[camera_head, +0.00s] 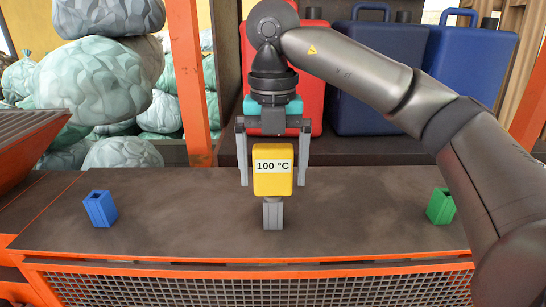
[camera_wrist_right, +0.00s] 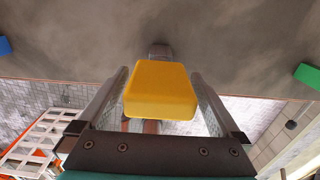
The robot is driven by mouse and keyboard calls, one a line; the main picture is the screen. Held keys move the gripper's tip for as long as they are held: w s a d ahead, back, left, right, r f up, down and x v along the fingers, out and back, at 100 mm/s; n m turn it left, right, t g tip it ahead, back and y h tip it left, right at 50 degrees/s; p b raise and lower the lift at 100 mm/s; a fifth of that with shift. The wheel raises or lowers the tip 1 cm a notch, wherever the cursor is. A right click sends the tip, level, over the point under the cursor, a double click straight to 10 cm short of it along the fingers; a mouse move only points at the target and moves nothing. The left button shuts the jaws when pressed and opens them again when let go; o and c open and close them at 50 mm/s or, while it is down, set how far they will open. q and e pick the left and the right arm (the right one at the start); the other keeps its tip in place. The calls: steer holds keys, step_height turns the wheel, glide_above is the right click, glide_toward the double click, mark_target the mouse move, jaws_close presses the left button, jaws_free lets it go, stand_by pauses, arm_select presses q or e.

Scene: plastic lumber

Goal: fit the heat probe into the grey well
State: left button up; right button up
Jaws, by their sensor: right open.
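The heat probe (camera_head: 273,180) is a yellow block with a "100 °C" label. It stands upright directly over the grey well (camera_head: 273,216), at the middle of the table. A short grey part shows between block and well; how deep it sits inside is hidden. My right gripper (camera_head: 273,185) is open, with one finger on each side of the yellow block and visible gaps beside it. In the right wrist view, the probe (camera_wrist_right: 161,90) lies between the spread fingers, with the grey well (camera_wrist_right: 160,50) beyond it. My left gripper is not in view.
A blue well (camera_head: 100,208) stands at the left of the dark table (camera_head: 180,225) and a green well (camera_head: 441,206) at the right. Orange posts, bagged material (camera_head: 95,80) and red and blue cases stand behind. The table between the wells is clear.

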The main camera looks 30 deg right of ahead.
step_height(320, 180, up, 15)
steer(key=p, duration=0.5)
steer(key=shift+r, duration=0.1)
